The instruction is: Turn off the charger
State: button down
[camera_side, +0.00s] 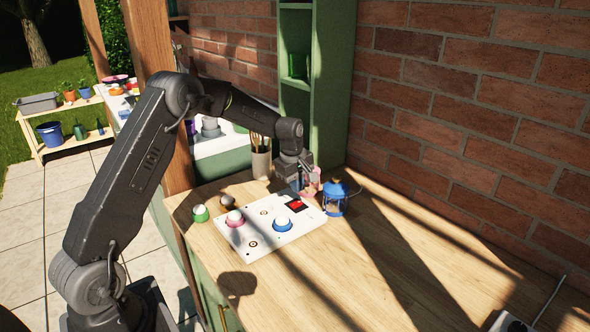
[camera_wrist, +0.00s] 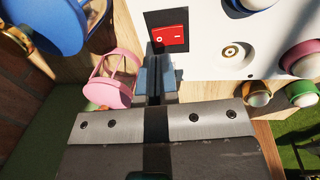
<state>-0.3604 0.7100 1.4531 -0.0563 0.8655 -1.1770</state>
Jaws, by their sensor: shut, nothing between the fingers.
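The charger is a white panel (camera_side: 262,234) lying on the wooden table. A red rocker switch (camera_side: 296,205) in a black frame sits at its far right corner. In the wrist view the red switch (camera_wrist: 171,36) shows marks on its face, and the white panel (camera_wrist: 215,55) fills the top right. My gripper (camera_side: 307,189) is above the table at the panel's far end, near the switch. In the wrist view my gripper (camera_wrist: 155,75) is shut and empty, its fingertips at the lower edge of the switch's black frame. I cannot tell whether they touch it.
A blue lantern (camera_side: 335,198) and a pink lantern (camera_wrist: 110,80) stand close to my gripper. The panel bears blue (camera_side: 283,224) and pink (camera_side: 235,218) ringed bulbs; a green one (camera_side: 200,213) is beside it. A utensil pot (camera_side: 261,162) stands behind.

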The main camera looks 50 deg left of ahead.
aim_at(294, 204)
jog(key=shift+w+f, duration=0.15)
jog(key=shift+f, duration=0.9)
jog(key=shift+w+f, duration=0.1)
jog(key=shift+f, duration=0.9)
jog(key=shift+f, duration=0.1)
jog(key=shift+f, duration=0.2)
jog(key=shift+s+f, duration=0.1)
jog(key=shift+s, duration=0.75)
